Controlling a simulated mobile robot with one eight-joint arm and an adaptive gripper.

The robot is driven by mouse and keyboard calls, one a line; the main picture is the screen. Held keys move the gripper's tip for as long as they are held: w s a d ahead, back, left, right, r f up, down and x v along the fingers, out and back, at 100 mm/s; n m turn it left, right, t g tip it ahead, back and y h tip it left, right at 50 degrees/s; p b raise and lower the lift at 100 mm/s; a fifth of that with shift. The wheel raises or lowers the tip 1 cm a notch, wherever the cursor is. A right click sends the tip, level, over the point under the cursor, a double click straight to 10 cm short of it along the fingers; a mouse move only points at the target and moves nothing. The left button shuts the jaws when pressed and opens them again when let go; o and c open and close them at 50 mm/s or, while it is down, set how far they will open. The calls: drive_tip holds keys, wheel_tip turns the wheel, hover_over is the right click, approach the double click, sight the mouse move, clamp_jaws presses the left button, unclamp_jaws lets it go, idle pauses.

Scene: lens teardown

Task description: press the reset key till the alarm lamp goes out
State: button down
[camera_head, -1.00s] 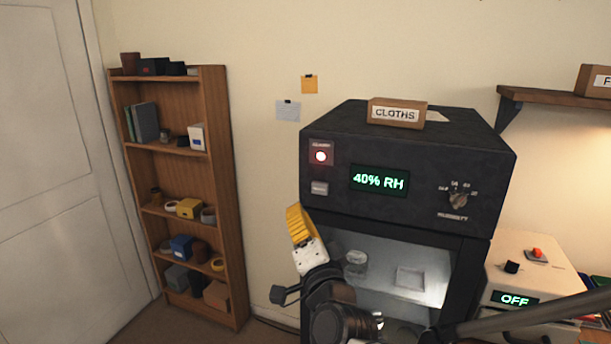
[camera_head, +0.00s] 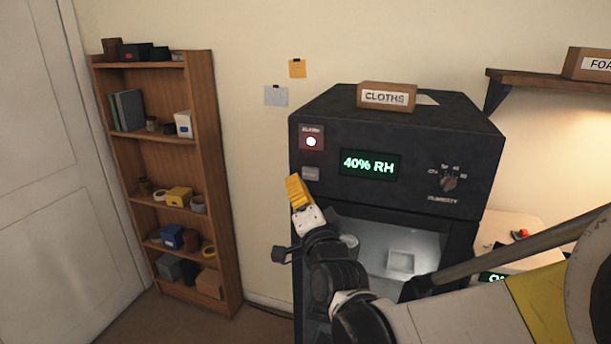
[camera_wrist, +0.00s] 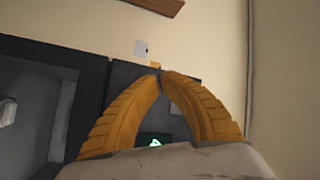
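The black cabinet (camera_head: 455,150) has a panel with a lit alarm lamp (camera_head: 311,142), glowing white in a red surround. A small grey key (camera_head: 310,173) with an unreadable label sits just below the lamp; I take it as the reset key. A green display (camera_head: 370,164) reads 40% RH. My gripper (camera_head: 293,178) has yellow fingers, just below and left of the key; I cannot tell whether they touch the panel. In the wrist view, the fingertips (camera_wrist: 161,73) meet with nothing seen between them. The key and lamp are not discernible in the wrist view.
A humidity knob (camera_head: 448,183) is on the panel's right. A CLOTHS box (camera_head: 387,97) stands on the cabinet. Below, a lit compartment (camera_head: 380,235) holds a jar and a small tray.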

sight(299, 165)
drive_tip(key=shift+w+d, duration=0.3)
drive_tip(key=shift+w, duration=0.5)
drive_tip(key=shift+w+d, duration=0.3)
drive_tip(key=shift+w, duration=0.5)
drive_tip(key=shift+w, duration=0.1)
drive_tip(key=shift+w+d+b, duration=0.1)
drive_tip(key=shift+w+b, duration=0.2)
drive_tip(key=shift+w+d, duration=0.15)
drive_tip(key=shift+w, duration=0.25)
idle(0.8)
drive_tip(key=shift+s, duration=0.1)
drive_tip(key=shift+s+a, duration=0.25)
drive_tip(key=shift+s, duration=0.5)
drive_tip(key=s, duration=0.1)
drive_tip(key=s+a, duration=0.1)
drive_tip(key=s, duration=0.2)
drive_tip(key=shift+s+a, duration=0.35)
drive_tip(key=shift+a, duration=0.05)
